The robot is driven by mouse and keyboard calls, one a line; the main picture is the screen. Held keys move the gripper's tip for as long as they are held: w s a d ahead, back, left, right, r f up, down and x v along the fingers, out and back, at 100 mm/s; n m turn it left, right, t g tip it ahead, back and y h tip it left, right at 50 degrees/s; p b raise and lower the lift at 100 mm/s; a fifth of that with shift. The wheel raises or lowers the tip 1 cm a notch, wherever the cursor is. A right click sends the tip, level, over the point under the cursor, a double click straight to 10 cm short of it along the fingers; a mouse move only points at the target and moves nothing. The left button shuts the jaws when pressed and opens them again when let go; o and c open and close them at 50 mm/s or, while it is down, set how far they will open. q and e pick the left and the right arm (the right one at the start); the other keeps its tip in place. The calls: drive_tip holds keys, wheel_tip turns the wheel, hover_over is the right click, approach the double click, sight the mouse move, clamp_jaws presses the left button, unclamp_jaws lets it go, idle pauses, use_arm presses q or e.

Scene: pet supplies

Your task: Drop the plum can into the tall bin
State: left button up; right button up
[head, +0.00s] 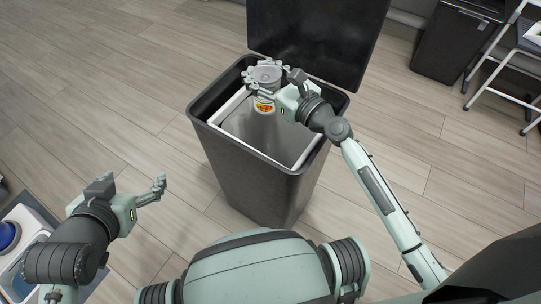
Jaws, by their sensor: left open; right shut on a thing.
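The tall bin (250,170) is dark and stands upright on the floor in the middle, with a pale inner liner. Its black lid (315,42) is open and raised at the back. My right gripper (257,82) is shut on a can (264,105) and holds it over the bin's opening, near the back. The can has a grey top and a yellow-orange label; I cannot make out a plum colour or picture. The fingers hide part of its side. My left gripper (157,188) is open and empty, over the floor left of the bin.
Another dark bin (455,42) stands at the back right, next to a metal-framed stand (505,62). At the lower left is a pale tray-like thing (38,222) with a blue round object (8,236). The floor left of the bin is clear.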

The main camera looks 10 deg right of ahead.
drive_tip(key=shift+f+b, duration=0.65)
drive_tip(key=shift+b, duration=0.05)
use_arm(q)
drive_tip(key=w+d+r+t+h, duration=0.2)
drive_tip(key=w+d+r+t, duration=0.1)
drive_tip(key=r, duration=0.4)
drive_tip(key=shift+w+d+m+t+h, duration=0.35)
drive_tip(key=shift+d+t, duration=0.35)
drive_tip(key=shift+d, duration=0.7)
use_arm(e)
drive_tip(key=shift+f, duration=0.1)
drive_tip(key=o, duration=1.7)
drive_tip(key=shift+f, duration=0.1)
drive_tip(key=shift+s+d, duration=0.1)
drive_tip(key=shift+s, duration=0.05)
drive_tip(key=v, duration=1.1)
drive_tip(key=shift+s+d, duration=0.15)
drive_tip(key=shift+s, duration=0.15)
